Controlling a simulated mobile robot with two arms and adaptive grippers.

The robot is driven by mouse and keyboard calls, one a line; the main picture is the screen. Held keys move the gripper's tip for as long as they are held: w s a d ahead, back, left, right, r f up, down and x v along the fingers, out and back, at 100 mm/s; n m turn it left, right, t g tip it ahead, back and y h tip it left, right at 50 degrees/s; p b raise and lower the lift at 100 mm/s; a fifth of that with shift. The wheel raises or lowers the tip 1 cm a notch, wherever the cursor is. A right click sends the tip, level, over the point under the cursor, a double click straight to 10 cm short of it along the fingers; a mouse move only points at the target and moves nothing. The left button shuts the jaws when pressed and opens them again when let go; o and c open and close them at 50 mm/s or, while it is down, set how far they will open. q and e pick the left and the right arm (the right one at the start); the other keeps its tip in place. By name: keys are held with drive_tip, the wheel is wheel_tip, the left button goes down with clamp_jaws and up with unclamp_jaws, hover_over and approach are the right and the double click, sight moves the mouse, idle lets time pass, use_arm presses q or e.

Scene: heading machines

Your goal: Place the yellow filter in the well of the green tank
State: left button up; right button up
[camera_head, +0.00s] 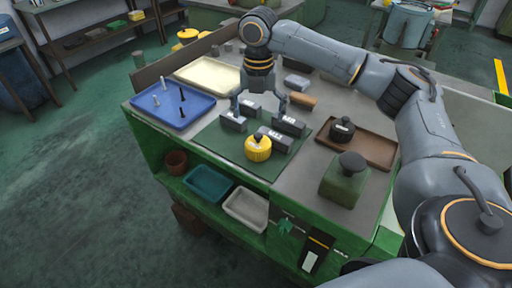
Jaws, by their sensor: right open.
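The green tank (343,186) is a squat green block at the front right of the bench. A dark round part sits on its top, and I cannot see an open well from here. My right gripper (259,104) is open, fingers pointing down, behind the yellow filter and apart from it. It hangs over several dark grey blocks with white labels (274,136). My left gripper is out of view.
A blue tray (158,113) with upright pegs and a cream tray (208,74) stand to the left. A brown tray (378,152) holding a black knobbed pot (342,129) lies behind the tank. A wooden-coloured cylinder (302,100) lies beside the gripper. The bench top left of the tank is clear.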

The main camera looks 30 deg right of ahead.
sight(258, 142)
wheel_tip(258, 142, down, 5)
drive_tip(key=shift+f, duration=0.2)
drive_tip(key=f+p, duration=0.1)
drive_tip(key=f, duration=0.1)
drive_tip(key=f+p, duration=0.1)
drive_tip(key=f, duration=0.1)
drive_tip(key=shift+s+a+f, duration=0.1)
drive_tip(key=shift+s+f, duration=0.1)
drive_tip(key=shift+f, duration=0.55)
drive_tip(key=shift+c, duration=0.2)
drive_tip(key=c, duration=1.4)
